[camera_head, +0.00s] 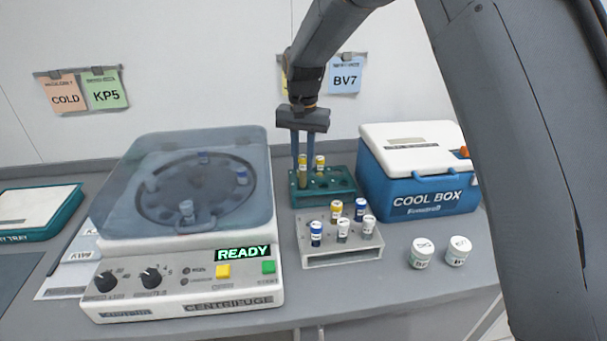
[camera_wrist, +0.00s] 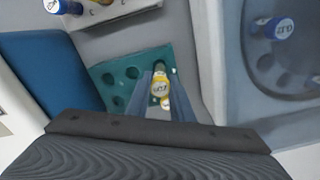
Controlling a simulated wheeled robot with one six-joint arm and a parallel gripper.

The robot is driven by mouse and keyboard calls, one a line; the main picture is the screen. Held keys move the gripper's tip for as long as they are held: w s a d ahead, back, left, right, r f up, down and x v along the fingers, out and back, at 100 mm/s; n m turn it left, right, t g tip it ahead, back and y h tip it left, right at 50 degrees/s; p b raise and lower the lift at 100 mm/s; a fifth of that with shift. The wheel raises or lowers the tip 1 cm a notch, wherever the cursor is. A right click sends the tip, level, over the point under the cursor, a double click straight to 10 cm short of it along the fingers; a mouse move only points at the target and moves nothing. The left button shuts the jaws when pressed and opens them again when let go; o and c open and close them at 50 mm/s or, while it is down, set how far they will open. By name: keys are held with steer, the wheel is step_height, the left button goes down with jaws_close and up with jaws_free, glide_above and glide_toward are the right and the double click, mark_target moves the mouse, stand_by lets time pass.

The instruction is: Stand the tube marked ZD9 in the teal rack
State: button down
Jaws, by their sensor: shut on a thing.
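My gripper (camera_head: 303,160) points down over the teal rack (camera_head: 335,196), its two fingers closed on a yellow-capped tube (camera_head: 302,172). In the wrist view the held tube's cap (camera_wrist: 160,84) shows between the fingers, with small lettering I cannot read surely. The tube is upright, its lower end at the rack's left part; I cannot tell how deep it sits in a hole. A second yellow-capped tube (camera_head: 320,162) stands close to its right in the rack. The teal rack (camera_wrist: 110,72) has several empty holes in the wrist view.
A grey rack (camera_head: 342,255) in front holds several blue-, white- and yellow-capped tubes. A centrifuge (camera_head: 185,240) with its lid down and READY lit stands left. A blue cool box (camera_head: 400,195) stands right, with two white-lidded jars (camera_head: 422,253) (camera_head: 458,250) before it.

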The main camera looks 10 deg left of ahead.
mark_target(303, 173)
steer(key=shift+f+p, duration=0.65)
steer(key=shift+f, duration=1.6)
steer(key=shift+f, duration=0.1)
steer(key=c, duration=1.6)
jaws_free()
steer(key=shift+o, duration=0.2)
step_height(303, 173, up, 12)
steer(key=b, duration=0.4)
steer(key=shift+d, duration=0.1)
